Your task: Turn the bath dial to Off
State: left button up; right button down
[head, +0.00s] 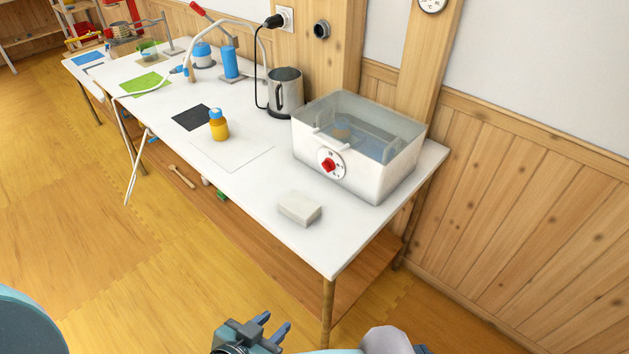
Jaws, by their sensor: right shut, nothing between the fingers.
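The bath is a white box with clear upper walls and water inside (370,180), at the right end of the white table. Its dial (328,164) is a red knob on a white disc with small dark marks, on the front face. The marks are too small to read, so I cannot tell the setting. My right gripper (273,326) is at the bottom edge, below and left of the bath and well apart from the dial. It is shut and empty. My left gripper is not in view.
A pale block (299,208) lies on the table (330,245) in front of the bath. A yellow bottle with a blue cap (219,126) and a steel kettle (285,92) stand to the left. The floor before the table is clear.

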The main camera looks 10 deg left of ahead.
aim_at(328, 165)
jog(key=k+z, duration=0.1)
jog(key=z, duration=0.65)
jog(key=k+l+z, duration=0.1)
jog(key=z, duration=0.25)
jog(key=j+z, duration=0.2)
jog(key=z, duration=0.15)
jog(key=k+j+z, duration=0.1)
jog(key=z, duration=0.25)
jog(key=k+j+z, duration=0.1)
jog(key=j+z, duration=0.2)
jog(key=k+j, duration=0.2)
jog(key=j, duration=0.2)
jog(key=k+j, duration=0.2)
jog(key=j, duration=0.15)
jog(key=k+j, duration=0.2)
jog(key=j, duration=0.2)
jog(key=k+j, duration=0.2)
jog(key=j, duration=0.15)
jog(key=k+j, duration=0.2)
jog(key=j, duration=0.2)
jog(key=i+j, duration=0.2)
jog(key=j, duration=0.15)
jog(key=i+j, duration=0.25)
